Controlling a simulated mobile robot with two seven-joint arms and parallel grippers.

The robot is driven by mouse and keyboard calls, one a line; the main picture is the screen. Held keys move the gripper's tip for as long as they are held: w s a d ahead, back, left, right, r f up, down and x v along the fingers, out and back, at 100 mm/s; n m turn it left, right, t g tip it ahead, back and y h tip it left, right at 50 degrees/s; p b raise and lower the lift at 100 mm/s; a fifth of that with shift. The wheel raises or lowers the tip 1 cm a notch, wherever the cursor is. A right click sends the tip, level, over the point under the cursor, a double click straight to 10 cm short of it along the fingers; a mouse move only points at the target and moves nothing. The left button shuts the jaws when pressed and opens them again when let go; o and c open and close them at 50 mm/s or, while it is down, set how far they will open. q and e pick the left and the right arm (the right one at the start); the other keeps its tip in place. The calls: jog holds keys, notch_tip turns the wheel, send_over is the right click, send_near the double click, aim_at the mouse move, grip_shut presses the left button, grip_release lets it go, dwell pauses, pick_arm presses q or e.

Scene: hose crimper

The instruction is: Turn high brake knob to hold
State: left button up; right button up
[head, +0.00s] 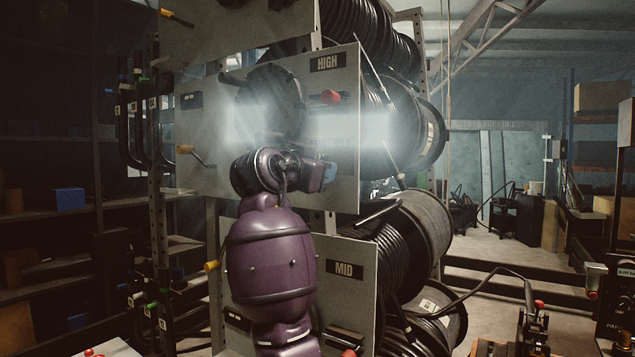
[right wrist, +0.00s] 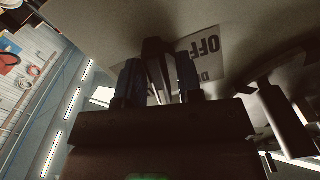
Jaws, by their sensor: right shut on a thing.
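The grey HIGH panel (head: 345,75) stands upright in the middle of the head view, with a red knob (head: 330,97) below its HIGH label. My purple right arm reaches up in front of the panel, and its wrist and gripper (head: 325,176) are close to the panel's lower part. In the right wrist view my right gripper (right wrist: 160,80) is shut on a dark knob-like part (right wrist: 154,55) between its fingers. A white label reading OFF (right wrist: 205,52) is just beside it, partly hidden by a finger. My left gripper is not in view.
Hose reels (head: 415,125) stand behind the panel. A MID panel (head: 350,285) is below. Crank handles (head: 195,155) stick out at the left. Dark shelves (head: 60,200) line the left side.

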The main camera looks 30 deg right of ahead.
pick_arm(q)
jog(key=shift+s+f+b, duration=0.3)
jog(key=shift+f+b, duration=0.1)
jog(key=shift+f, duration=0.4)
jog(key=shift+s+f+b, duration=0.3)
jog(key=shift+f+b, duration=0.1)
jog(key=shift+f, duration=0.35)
pick_arm(e)
jog(key=shift+m, duration=1.6)
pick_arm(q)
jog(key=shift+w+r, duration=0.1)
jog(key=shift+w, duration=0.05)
pick_arm(e)
jog(key=o, duration=0.6)
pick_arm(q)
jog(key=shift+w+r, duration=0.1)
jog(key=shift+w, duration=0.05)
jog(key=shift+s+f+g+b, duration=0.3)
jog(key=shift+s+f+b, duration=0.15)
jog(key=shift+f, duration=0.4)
pick_arm(e)
jog(key=v, duration=1.1)
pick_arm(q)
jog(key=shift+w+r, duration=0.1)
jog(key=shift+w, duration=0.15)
